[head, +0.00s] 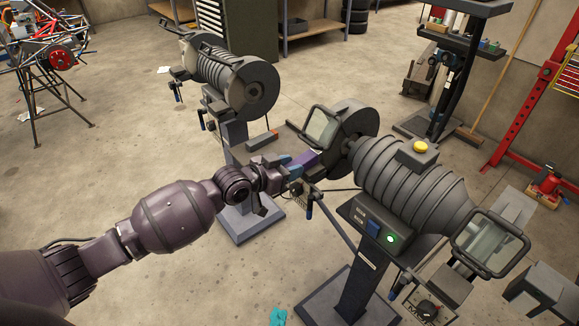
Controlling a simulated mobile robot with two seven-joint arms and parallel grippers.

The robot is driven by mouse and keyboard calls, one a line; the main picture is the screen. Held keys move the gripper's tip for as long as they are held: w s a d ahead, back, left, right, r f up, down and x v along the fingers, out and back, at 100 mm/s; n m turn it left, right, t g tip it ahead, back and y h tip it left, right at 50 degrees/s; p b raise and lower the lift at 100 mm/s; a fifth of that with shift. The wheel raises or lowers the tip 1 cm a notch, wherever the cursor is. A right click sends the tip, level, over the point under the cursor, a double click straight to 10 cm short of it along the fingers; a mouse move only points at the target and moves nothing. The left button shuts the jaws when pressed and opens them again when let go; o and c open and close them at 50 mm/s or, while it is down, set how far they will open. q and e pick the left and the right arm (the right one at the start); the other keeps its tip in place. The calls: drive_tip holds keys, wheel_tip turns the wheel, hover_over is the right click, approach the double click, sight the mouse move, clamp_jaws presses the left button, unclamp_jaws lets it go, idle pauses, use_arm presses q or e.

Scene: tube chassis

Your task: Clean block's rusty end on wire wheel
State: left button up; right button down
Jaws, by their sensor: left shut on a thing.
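My left gripper (292,166) reaches in from the left and is shut on a purple block (305,158). The block's far end is close to the wheel side of the near bench grinder (410,185), below the clear eye shield (322,126). I cannot tell whether it touches the wire wheel, which is mostly hidden by the dark round guard (358,124). The block's rusty end cannot be made out. A green light (390,239) glows on the grinder's front panel. My right gripper is not in view.
A second grinder (225,75) on a pedestal stands behind at the left. A grey bar with a reddish end (262,138) shows beside its column. The near grinder's right shield (488,242) juts out. A teal rag (278,316) lies on the floor. Open floor lies at the left.

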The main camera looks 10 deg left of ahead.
use_arm(q)
drive_tip(key=shift+r, duration=0.1)
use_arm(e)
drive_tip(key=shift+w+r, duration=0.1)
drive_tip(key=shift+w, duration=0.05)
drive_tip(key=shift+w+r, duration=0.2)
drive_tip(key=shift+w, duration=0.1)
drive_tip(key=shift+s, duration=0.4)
use_arm(q)
drive_tip(key=shift+p, duration=0.3)
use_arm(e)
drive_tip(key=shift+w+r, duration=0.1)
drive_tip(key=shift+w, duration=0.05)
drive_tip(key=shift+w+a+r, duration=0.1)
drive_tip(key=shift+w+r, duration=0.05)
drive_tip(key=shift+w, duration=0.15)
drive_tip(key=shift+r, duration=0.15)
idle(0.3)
